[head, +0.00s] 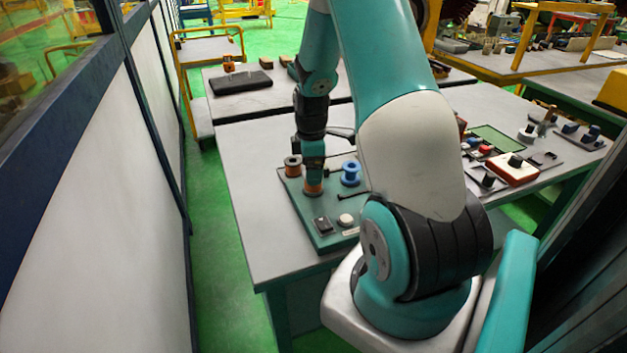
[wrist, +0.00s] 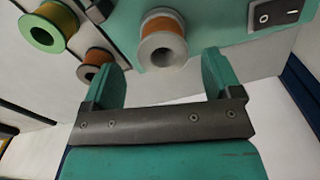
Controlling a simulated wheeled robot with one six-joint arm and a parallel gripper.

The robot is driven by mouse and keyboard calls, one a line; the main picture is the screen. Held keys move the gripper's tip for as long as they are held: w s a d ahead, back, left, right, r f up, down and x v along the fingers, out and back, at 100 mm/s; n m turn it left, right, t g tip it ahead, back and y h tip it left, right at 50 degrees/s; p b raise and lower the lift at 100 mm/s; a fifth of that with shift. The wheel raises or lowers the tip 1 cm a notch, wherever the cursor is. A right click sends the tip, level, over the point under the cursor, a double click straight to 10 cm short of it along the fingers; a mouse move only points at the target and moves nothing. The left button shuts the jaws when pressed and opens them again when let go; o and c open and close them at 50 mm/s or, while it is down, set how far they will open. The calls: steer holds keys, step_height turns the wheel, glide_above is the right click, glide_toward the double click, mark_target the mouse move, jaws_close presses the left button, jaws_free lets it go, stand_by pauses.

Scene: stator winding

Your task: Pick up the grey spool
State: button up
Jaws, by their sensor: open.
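The grey spool (wrist: 157,53), wound with copper-orange wire, stands on the teal board in the wrist view. My gripper (wrist: 162,70) is open, with one teal finger to the left and one to the right of the spool's picture position. The fingertips look close to the spool; I cannot tell whether they touch it. In the head view my gripper (head: 313,160) points down, right above an orange-wound spool (head: 313,188), whose top is hidden by the gripper.
The wrist view shows a green spool (wrist: 42,34) and a brown spool (wrist: 91,72) to the left, and a rocker switch (wrist: 279,15) to the right. In the head view a blue spool (head: 351,174) and another copper spool (head: 293,166) stand near my gripper on the teal board (head: 325,241).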

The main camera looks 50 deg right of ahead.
steer(key=f, duration=0.3)
steer(key=f+p, duration=0.1)
steer(key=shift+s+f, duration=0.2)
steer(key=shift+s, duration=0.05)
steer(key=c, duration=1)
